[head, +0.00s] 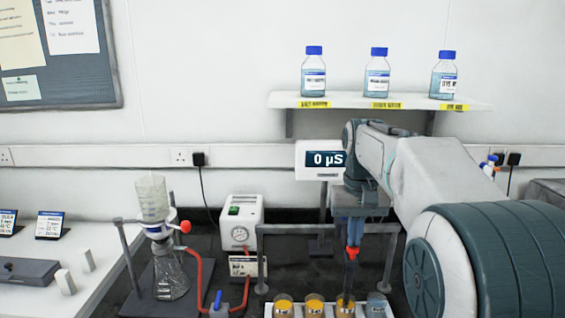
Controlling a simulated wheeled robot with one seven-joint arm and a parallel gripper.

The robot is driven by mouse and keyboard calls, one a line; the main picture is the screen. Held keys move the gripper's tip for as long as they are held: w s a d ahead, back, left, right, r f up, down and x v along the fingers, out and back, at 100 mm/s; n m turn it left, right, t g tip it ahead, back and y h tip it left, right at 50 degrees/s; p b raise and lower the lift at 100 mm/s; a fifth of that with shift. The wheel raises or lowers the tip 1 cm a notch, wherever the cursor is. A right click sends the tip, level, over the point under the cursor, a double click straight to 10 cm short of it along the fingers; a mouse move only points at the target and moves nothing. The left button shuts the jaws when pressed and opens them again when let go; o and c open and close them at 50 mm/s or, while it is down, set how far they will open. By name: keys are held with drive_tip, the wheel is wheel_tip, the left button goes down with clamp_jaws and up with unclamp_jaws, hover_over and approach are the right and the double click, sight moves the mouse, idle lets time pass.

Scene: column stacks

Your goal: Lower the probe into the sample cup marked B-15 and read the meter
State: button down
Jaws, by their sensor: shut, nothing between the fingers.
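A row of small cups stands at the bottom edge: amber-filled cups at left (283,306), centre-left (314,306) and centre-right (345,310), and a clear, bluish cup (376,305) at right. No B-15 mark is legible. The meter display (325,159) reads 0 µS. My gripper (354,238) points down above the cups and is shut. A dark probe with a red collar (352,253) hangs below it, its lower end at the centre-right amber cup. I cannot tell whether the tip is in the liquid or how the probe is attached.
A grey metal frame (262,262) stands around the cup area. Left are a white pump box with a gauge (240,222), red tubing (205,275) and a flask with funnel (170,275). A shelf (350,101) holds blue-capped bottles. A white bench (95,290) lies far left.

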wheel_tip(320, 180, up, 7)
drive_tip(key=p, duration=0.6)
drive_tip(key=shift+p, duration=0.3)
drive_tip(key=s+f+t, duration=0.1)
drive_tip(key=s+f, duration=0.4)
drive_tip(key=s, duration=0.5)
drive_tip(key=s+f+t, duration=0.2)
drive_tip(key=s+f, duration=0.4)
drive_tip(key=s, duration=0.5)
drive_tip(key=shift+s, duration=0.1)
idle(1.2)
